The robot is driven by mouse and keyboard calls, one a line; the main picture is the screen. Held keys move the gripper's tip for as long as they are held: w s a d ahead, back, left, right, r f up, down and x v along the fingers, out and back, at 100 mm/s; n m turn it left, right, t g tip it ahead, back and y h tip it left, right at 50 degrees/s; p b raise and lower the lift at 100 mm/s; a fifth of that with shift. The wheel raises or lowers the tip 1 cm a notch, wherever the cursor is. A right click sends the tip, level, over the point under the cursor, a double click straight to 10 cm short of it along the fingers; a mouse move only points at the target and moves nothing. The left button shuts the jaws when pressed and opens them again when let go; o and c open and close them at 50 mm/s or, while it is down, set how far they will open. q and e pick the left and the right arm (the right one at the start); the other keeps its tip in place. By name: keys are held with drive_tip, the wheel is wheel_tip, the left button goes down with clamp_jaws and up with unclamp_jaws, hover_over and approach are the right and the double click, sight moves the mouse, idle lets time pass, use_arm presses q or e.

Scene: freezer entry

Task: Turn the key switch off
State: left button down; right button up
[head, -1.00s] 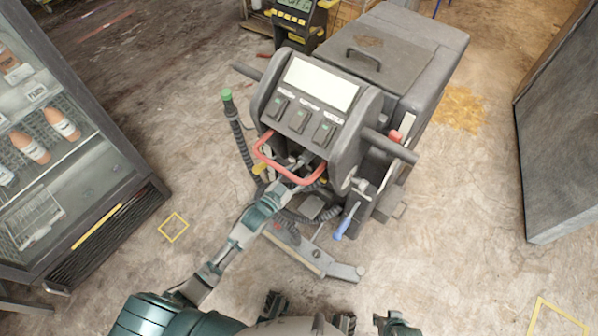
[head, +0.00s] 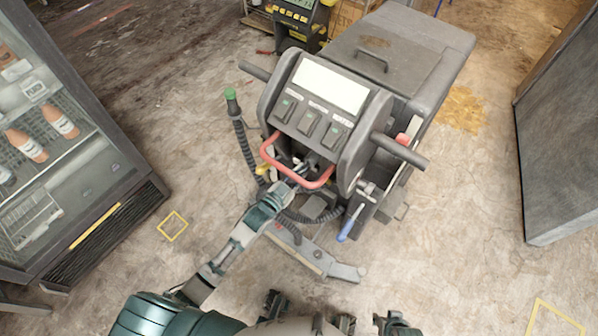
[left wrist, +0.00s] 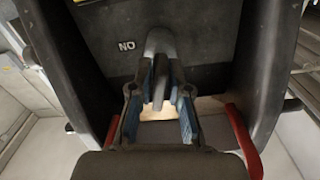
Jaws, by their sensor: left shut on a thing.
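The key switch (left wrist: 160,45) shows in the left wrist view as a grey curved piece on a dark panel, beside a white label that reads "NO". My left gripper (left wrist: 158,92) has its blue-padded fingers on either side of this piece and is shut on it. The switch itself is mostly hidden there. A dark part at the bottom edge seems to be my right gripper (head: 397,324); its fingers are unclear.
The machine has a white screen (head: 330,85), side grips and a coiled cable with a green-topped handle (head: 232,95). A blue handle (head: 350,222) hangs at its front right. A glass-front cabinet (head: 105,190) stands left and a grey block (head: 560,140) right.

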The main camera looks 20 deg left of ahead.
use_arm(q)
drive_tip(key=shift+d, duration=0.15)
drive_tip(key=shift+s+f, duration=0.1)
drive_tip(key=shift+f, duration=0.05)
idle(0.6)
drive_tip(key=c, duration=1.2)
unclamp_jaws()
drive_tip(key=shift+c, duration=0.2)
drive_tip(key=v, duration=1.2)
